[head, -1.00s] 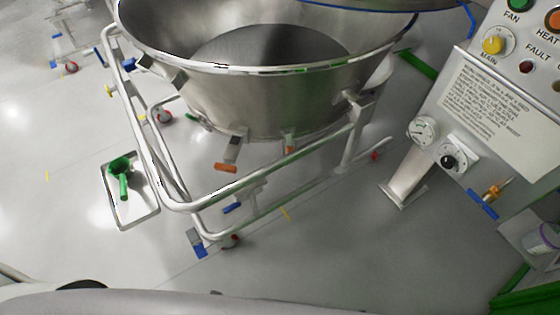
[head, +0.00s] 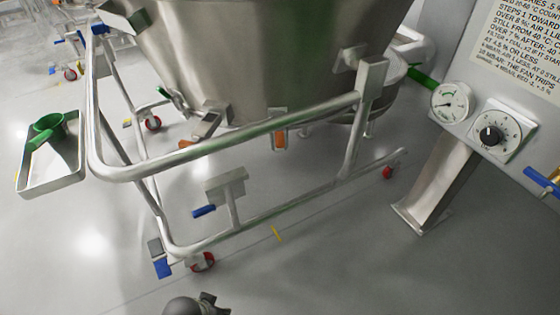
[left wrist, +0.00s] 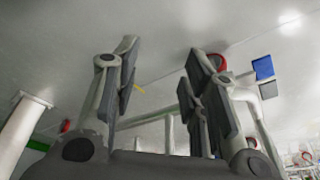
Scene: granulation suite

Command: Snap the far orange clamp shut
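Two orange-tipped clamps sit under the lower edge of the big steel bowl (head: 270,60). The left clamp (head: 211,121) sticks out at a slant, and its orange tip is partly behind the trolley rail. The other clamp (head: 279,138) hangs upright right of it, with its orange handle below the bowl edge and partly behind the rail. I cannot tell which is the far one. In the left wrist view my left gripper (left wrist: 158,80) is open, its fingers wide apart with nothing between them. A dark grey part of mine shows at the head view's bottom edge. My right gripper is not in view.
The trolley's tubular rail (head: 240,135) runs in front of the clamps. A blue-pedalled caster (head: 203,262) stands below. A tray (head: 55,170) with a green scoop (head: 48,128) is at left. A gauge panel (head: 490,135) on a post is at right. The floor in front is clear.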

